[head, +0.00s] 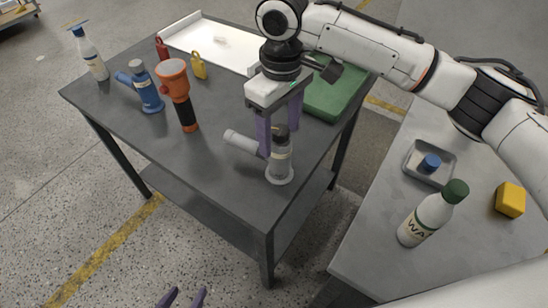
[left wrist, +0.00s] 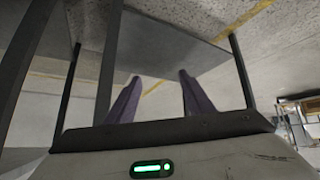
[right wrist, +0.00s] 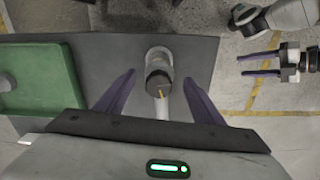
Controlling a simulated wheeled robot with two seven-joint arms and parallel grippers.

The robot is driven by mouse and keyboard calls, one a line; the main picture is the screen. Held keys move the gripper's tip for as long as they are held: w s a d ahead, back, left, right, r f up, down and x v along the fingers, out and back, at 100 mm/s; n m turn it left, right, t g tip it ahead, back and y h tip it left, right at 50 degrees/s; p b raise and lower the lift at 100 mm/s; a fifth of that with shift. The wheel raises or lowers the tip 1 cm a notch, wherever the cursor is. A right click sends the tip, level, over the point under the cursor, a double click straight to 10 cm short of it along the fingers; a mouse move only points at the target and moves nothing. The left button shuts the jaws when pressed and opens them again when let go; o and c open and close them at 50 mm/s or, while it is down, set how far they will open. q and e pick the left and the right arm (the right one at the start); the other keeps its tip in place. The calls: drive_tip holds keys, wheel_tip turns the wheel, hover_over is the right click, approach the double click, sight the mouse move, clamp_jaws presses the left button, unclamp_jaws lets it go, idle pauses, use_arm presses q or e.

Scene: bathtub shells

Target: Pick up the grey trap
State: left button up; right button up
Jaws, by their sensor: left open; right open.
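The grey trap (head: 280,168) stands upright near the front corner of the dark table, its pale side pipe pointing left in the head view. In the right wrist view the trap (right wrist: 158,75) shows from above, with its dark cap between the fingers. My right gripper (head: 279,143) is open and points down, its purple fingers on either side of the trap's upper part. I cannot tell whether either finger touches it. My left gripper (head: 183,298) is open and empty, low in front of the table; its fingers also show in the left wrist view (left wrist: 160,76).
On the dark table (head: 222,150) are a blue trap (head: 150,93), an orange flashlight (head: 178,92), a spray bottle (head: 90,55), a yellow padlock (head: 199,65), a white tray (head: 225,47) and a green tray (head: 330,100). A grey counter (head: 375,245) at right holds a green-capped bottle (head: 428,218).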

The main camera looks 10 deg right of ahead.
drive_tip(key=shift+d+f, duration=0.1)
drive_tip(key=shift+f, duration=1.8)
clamp_jaws()
